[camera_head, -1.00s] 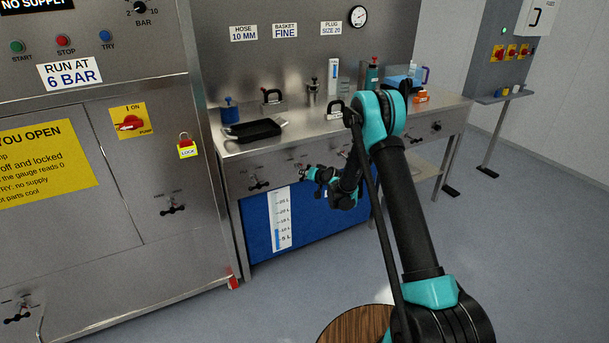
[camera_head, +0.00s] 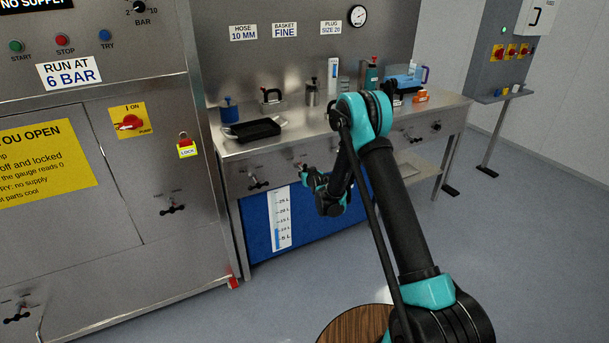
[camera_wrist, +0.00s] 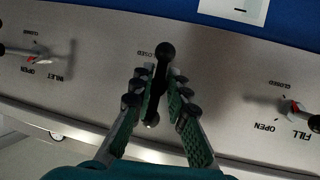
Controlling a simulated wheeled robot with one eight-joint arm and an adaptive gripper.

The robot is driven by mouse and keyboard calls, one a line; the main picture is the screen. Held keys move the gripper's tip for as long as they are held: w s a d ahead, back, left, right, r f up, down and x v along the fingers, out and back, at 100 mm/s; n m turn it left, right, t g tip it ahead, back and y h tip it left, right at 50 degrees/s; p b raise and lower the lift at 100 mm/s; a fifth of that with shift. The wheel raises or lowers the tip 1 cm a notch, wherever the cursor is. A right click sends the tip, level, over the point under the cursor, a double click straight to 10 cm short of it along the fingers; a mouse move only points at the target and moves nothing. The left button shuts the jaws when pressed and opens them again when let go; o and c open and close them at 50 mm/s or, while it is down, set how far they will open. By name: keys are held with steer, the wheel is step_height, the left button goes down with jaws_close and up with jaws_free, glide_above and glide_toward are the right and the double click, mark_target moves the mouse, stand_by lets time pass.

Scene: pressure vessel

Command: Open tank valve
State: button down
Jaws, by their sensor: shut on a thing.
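A black valve handle (camera_wrist: 163,65) with rounded ends is in the middle of the wrist view, on the grey front panel of the bench. The word CLOSED shows upside down beside its far knob; the rest of its label is hidden. My gripper (camera_wrist: 162,88) is shut on this handle, with one green-padded finger along each side. The handle lies nearly along the fingers, slightly tilted. In the head view my gripper (camera_head: 305,178) is at the bench front, above the blue tank (camera_head: 320,215), and hides most of the handle. The tank's scale (camera_head: 281,225) shows a low blue column.
In the wrist view the INLET valve (camera_wrist: 38,55) is left and the FILL valve (camera_wrist: 292,105) right of my gripper. The bench top (camera_head: 300,133) above carries a black tray (camera_head: 253,130) and several vessels. The steel cabinet (camera_head: 120,190) stands left. Floor on the right is free.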

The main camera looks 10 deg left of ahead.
steer(key=shift+w+d+r, duration=0.15)
steer(key=shift+w+d, duration=0.1)
steer(key=shift+w, duration=0.05)
steer(key=c, duration=1.6)
jaws_free()
steer(key=shift+o, duration=0.2)
steer(key=shift+s, duration=0.15)
steer(key=v, duration=1.2)
